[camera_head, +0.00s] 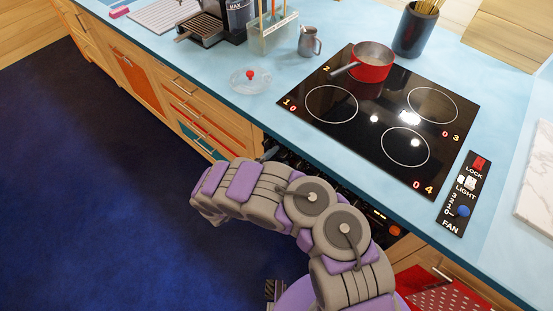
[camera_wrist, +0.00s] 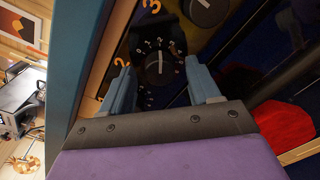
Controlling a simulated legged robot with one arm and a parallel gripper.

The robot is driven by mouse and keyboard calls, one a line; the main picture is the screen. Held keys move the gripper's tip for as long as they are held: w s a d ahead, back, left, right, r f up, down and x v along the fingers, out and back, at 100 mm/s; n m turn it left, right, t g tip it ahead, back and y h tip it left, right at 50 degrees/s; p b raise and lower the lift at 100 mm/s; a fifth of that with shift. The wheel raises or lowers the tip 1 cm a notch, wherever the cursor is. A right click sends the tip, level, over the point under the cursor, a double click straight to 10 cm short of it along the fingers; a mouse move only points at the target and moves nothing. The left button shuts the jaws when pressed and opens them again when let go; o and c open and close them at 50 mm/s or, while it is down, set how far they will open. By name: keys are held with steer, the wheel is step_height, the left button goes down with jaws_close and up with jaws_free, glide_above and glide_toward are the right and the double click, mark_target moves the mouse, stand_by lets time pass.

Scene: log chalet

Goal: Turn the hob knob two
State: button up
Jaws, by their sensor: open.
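In the wrist view, a round black knob (camera_wrist: 160,68) with a pale pointer line sits on the dark control panel, ringed by white numbers. An orange "2" is printed beside it, so it is hob knob two. My gripper (camera_wrist: 158,74) is open, with one blue-grey finger on each side of this knob. I cannot tell whether the fingers touch it. The knob is hidden there.
The black hob (camera_head: 380,120) bears a red pot (camera_head: 372,68) on its zone two. Another knob (camera_wrist: 205,10), marked "3", is close to my gripper. A fan and light panel (camera_head: 460,195) lies right of the hob. A glass lid (camera_head: 250,82) and a metal jug (camera_head: 309,42) stand left.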

steer(key=p+v, duration=0.3)
steer(key=v, duration=1.4)
steer(key=shift+a+f, duration=0.2)
steer(key=shift+s, duration=0.1)
